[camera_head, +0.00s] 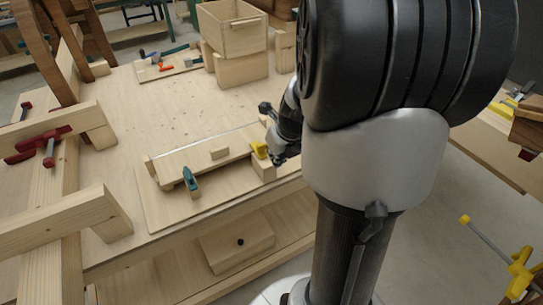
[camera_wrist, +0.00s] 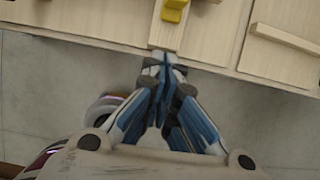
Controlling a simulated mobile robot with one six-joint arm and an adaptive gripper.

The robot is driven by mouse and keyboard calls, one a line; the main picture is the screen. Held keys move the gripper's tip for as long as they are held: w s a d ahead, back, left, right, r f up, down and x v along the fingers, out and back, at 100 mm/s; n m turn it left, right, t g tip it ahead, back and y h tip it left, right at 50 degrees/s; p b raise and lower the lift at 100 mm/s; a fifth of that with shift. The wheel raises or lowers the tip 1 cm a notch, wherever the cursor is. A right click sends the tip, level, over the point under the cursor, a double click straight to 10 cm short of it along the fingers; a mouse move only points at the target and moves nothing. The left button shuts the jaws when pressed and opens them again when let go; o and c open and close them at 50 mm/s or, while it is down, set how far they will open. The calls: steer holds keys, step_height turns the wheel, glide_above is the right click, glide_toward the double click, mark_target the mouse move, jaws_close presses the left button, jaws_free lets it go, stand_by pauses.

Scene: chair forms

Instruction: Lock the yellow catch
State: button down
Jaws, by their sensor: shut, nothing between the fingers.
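The yellow catch (camera_head: 259,150) sits on a small wooden block (camera_head: 264,170) at the right end of a low wooden fixture on the workbench. In the wrist view, the yellow catch (camera_wrist: 176,6) is cut off by the top edge. My gripper (camera_head: 277,158) is right beside the catch in the head view; its fingertips are partly hidden by the arm. In the wrist view my gripper (camera_wrist: 166,60) is shut and empty, its tips at the near end of the block, a little short of the catch. I cannot tell whether the tips touch the block.
A teal catch (camera_head: 190,179) stands at the fixture's front left, near a wooden bar (camera_head: 200,155). Wooden frames with red clamps (camera_head: 50,142) stand at left. A wooden box (camera_head: 232,28) and a tool tray (camera_head: 165,65) are at the back. The bench middle is clear.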

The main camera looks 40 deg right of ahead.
steer(key=p+v, duration=0.2)
steer(key=v, duration=0.4)
steer(key=shift+w+d+r, duration=0.2)
steer(key=shift+w+d, duration=0.2)
